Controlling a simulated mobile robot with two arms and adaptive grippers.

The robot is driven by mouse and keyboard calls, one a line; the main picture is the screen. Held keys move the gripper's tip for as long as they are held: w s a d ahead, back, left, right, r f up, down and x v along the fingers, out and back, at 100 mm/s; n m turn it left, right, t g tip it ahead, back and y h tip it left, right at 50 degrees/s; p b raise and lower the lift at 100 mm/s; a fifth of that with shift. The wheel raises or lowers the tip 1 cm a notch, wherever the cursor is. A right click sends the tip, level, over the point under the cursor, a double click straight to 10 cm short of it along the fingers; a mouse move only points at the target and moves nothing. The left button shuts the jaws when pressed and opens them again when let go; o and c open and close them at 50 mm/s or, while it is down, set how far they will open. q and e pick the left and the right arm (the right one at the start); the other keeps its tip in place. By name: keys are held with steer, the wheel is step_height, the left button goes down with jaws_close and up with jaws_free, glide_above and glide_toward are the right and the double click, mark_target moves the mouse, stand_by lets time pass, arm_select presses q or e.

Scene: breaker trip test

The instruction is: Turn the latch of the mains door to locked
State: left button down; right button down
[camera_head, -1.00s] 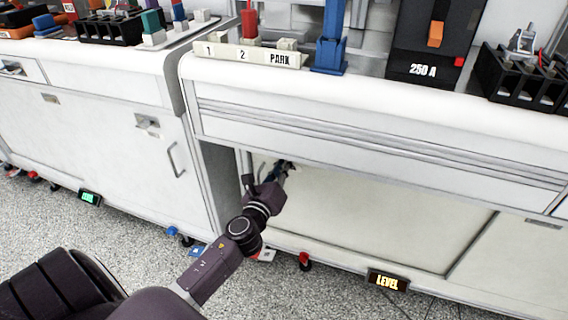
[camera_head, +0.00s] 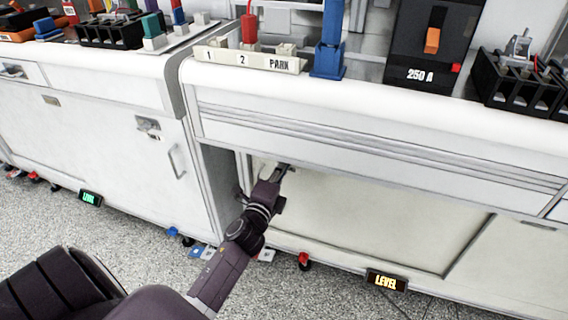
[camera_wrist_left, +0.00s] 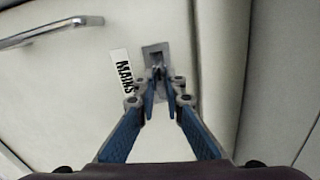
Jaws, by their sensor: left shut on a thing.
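The mains door shows in the left wrist view as a pale panel (camera_wrist_left: 75,90) with a bar handle (camera_wrist_left: 50,32) and a label reading MAINS (camera_wrist_left: 122,70). Beside the label is a grey latch plate (camera_wrist_left: 156,50). My left gripper (camera_wrist_left: 160,78) is shut on the latch at this plate. Its fingers hide most of the latch, so I cannot tell which way it points. In the head view my left gripper (camera_head: 285,170) reaches under the counter to the recessed cream panel (camera_head: 380,210). The latch is hidden there. My right gripper is not in view.
The counter edge (camera_head: 360,115) overhangs my left gripper. On top stand a PARK holder (camera_head: 250,57), a blue post (camera_head: 328,60) and a 250 A breaker (camera_head: 430,45). A LEVEL sign (camera_head: 386,281) sits low in front. A white cabinet (camera_head: 90,150) stands to the left.

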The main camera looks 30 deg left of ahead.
arm_select(q)
steer(key=shift+n, duration=0.7)
steer(key=c, duration=2)
jaws_free()
steer(key=v, duration=1.2)
steer(key=shift+a, duration=0.1)
steer(key=shift+f, duration=0.1)
